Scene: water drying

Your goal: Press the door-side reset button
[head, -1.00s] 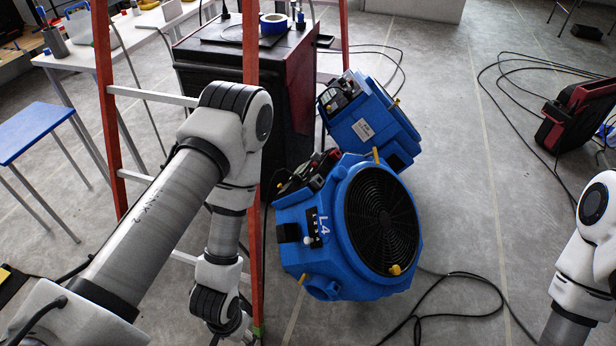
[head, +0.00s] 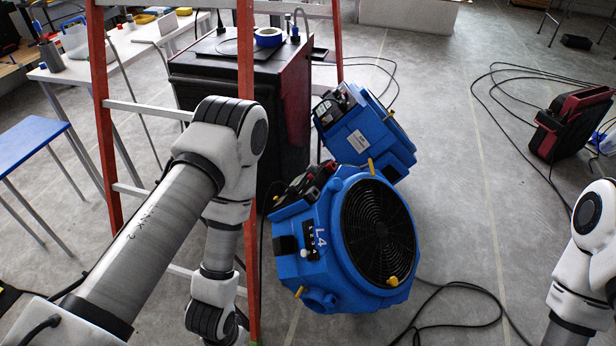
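No reset button can be made out for certain, and no door shows in the head view. A blue fan unit marked L4 (head: 300,268) stands on the floor at the centre, with a round black grille and a dark panel with red parts on its upper left. A second blue unit (head: 375,140) stands behind it with a dark control panel on its top left. My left arm reaches in from the left, in front of the ladder, and my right arm is at the right edge. Both grippers are out of view.
An orange ladder (head: 246,60) stands left of the fans, before a dark cabinet (head: 210,82). A blue stool (head: 30,140) is at the left. Black cables (head: 475,288) lie on the floor. A red and black case (head: 570,120) stands at the right. Floor between fans and case is mostly clear.

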